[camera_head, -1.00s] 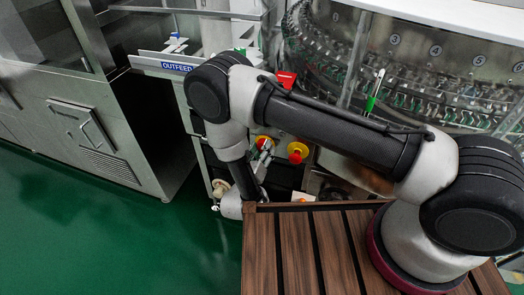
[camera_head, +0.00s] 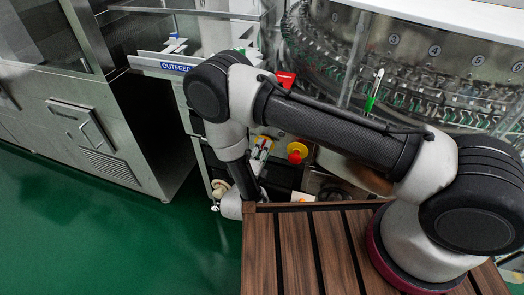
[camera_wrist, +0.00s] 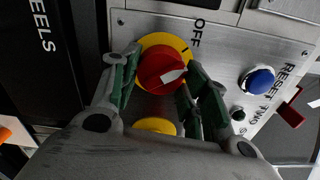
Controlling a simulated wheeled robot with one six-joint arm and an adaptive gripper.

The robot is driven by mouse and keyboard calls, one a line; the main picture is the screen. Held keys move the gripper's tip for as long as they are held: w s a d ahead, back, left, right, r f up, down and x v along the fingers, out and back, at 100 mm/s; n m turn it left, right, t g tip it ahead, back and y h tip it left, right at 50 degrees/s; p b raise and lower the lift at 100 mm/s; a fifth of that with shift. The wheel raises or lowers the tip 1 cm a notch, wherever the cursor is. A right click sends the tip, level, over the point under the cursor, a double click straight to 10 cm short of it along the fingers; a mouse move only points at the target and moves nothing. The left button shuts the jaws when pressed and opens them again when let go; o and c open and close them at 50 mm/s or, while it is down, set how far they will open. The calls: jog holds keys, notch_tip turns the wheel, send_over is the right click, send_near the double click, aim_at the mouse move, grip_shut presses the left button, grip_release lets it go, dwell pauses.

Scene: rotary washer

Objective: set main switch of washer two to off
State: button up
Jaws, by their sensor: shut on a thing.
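The main switch (camera_wrist: 152,70) is a red rotary knob on a round yellow plate (camera_wrist: 150,42), set in a grey metal panel. A white pointer mark on the knob faces right in the wrist view. The printed word OFF (camera_wrist: 197,32) stands above and right of the knob, near a dark tick on the yellow plate. My gripper (camera_wrist: 160,66) is shut on the knob, one green-sided finger on its left and one on its right. In the head view the gripper (camera_head: 261,152) is small and partly hidden behind my arm.
A blue button (camera_wrist: 260,81) and a small dark button (camera_wrist: 238,113) sit right of the switch, near RESET TWO lettering. Another yellow disc (camera_wrist: 154,126) lies below, partly covered. In the head view a red-and-yellow control (camera_head: 297,152) is beside my gripper, and green floor (camera_head: 100,240) is clear.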

jog(key=shift+n, duration=0.8)
jog(key=o, duration=1)
